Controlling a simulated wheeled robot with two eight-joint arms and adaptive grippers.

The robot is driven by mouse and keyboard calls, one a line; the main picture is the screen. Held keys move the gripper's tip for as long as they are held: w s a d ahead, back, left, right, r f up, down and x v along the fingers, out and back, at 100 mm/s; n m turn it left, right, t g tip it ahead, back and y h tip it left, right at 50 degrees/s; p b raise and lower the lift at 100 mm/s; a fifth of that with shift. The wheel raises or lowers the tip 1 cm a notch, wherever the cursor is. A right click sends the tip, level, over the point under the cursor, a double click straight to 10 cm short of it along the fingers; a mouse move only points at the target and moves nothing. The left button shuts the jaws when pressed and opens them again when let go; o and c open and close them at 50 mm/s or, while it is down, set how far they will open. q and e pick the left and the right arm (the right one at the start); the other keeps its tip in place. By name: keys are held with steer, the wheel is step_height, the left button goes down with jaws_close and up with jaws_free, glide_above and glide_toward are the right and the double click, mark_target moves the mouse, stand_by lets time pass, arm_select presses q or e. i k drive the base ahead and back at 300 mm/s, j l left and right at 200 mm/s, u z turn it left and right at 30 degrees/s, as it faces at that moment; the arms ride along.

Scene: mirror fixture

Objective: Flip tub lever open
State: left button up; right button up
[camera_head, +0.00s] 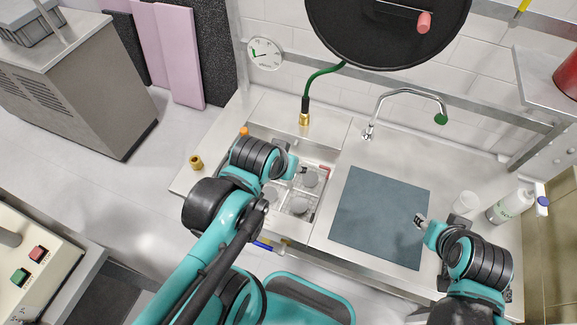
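A sunken steel tub (322,154) is set in the counter left of centre, with several clear round items in it. A small red piece (325,168) shows near its right wall, and a blue bar (264,246) at its front edge; I cannot tell which, if either, is the lever. My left gripper (300,170) is over the tub, close to the clear items; its fingers are too small to read. My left arm hides the tub's left and front parts. My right gripper (419,220) is above the right edge of a blue-grey mat (375,215), seemingly empty; its finger gap is unclear.
A green hose with a brass nozzle (304,118) and a curved faucet (400,93) stand behind. A white cup (465,202) and a bottle (507,207) are right of my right gripper. A brass piece (196,162) sits at the counter's left edge. The mat is bare.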

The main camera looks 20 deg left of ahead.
mark_target(266, 247)
steer(key=k+j, duration=0.2)
steer(key=k+j+u, duration=0.1)
steer(key=j, duration=0.35)
steer(key=k+l+u, duration=0.3)
steer(key=k+u, duration=0.15)
steer(key=u, duration=0.15)
